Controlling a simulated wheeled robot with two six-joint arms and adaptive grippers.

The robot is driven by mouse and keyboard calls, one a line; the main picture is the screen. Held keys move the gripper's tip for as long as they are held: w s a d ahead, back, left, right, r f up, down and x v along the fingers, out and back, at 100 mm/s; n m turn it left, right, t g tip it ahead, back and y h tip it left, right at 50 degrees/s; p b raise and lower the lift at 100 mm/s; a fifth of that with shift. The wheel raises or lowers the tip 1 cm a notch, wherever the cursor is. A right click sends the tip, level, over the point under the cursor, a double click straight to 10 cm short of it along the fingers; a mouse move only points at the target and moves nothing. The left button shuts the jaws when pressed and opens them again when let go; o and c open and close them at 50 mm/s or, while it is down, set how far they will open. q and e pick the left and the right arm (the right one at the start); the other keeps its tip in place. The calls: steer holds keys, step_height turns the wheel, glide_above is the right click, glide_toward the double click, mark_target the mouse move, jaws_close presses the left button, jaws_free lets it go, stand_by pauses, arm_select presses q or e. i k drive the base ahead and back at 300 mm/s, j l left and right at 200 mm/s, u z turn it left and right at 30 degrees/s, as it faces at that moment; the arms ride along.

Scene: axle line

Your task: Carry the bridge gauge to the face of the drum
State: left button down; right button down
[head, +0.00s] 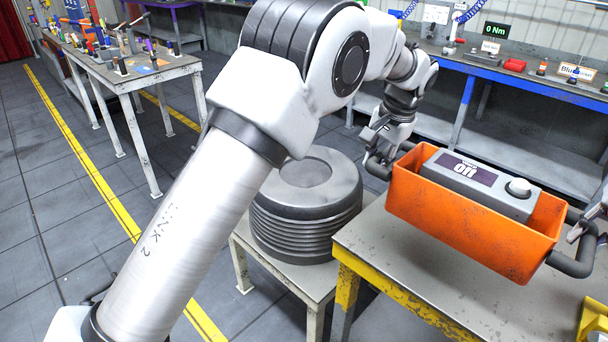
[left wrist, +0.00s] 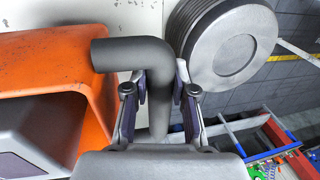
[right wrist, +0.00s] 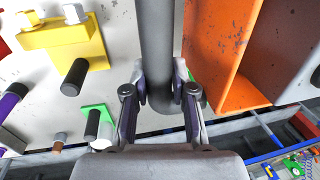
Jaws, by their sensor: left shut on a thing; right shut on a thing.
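The bridge gauge (head: 440,220) is an orange trough-shaped body with a grey box in it, bearing a dark label and a white knob, and a dark bent handle at each end. My left gripper (head: 378,148) is shut on its left-end handle, which fills the jaws in the left wrist view (left wrist: 160,95). My right gripper (head: 592,232), at the picture's right edge, is shut on the other handle, clear in the right wrist view (right wrist: 162,95). The drum (head: 308,190) is grey, ribbed and round-topped, left of the gauge; my left arm partly covers it.
The drum stands on a low stand (head: 315,278). The gauge is over a worn bench (head: 390,245) with yellow legs; its clearance is unclear. A yellow block (right wrist: 70,45) lies on the bench near my right gripper. A tool table (head: 150,72) stands at left and a long workbench (head: 500,75) behind.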

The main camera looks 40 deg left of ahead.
mark_target(307, 170)
steer(key=i+j, duration=0.1)
steer(key=j, duration=0.3)
steer(key=i+j, duration=0.1)
steer(key=j, duration=0.35)
steer(key=i+j, duration=0.1)
steer(key=j, duration=0.3)
steer(key=i+j, duration=0.1)
steer(key=j, duration=0.3)
steer(key=i+j, duration=0.1)
steer(key=j, duration=0.35)
steer(key=i+j, duration=0.1)
steer(key=j, duration=0.3)
steer(key=i+j, duration=0.15)
steer(key=j, duration=0.3)
steer(key=i+j, duration=0.1)
steer(key=j, duration=0.3)
steer(key=i+j+z, duration=0.1)
steer(key=j, duration=0.5)
steer(key=i+j+z, duration=0.1)
steer(key=j, duration=0.5)
steer(key=i+j+z, duration=0.1)
steer(key=j, duration=0.5)
steer(key=j+z, duration=0.1)
steer(key=z, duration=1.1)
steer(key=i+j, duration=0.05)
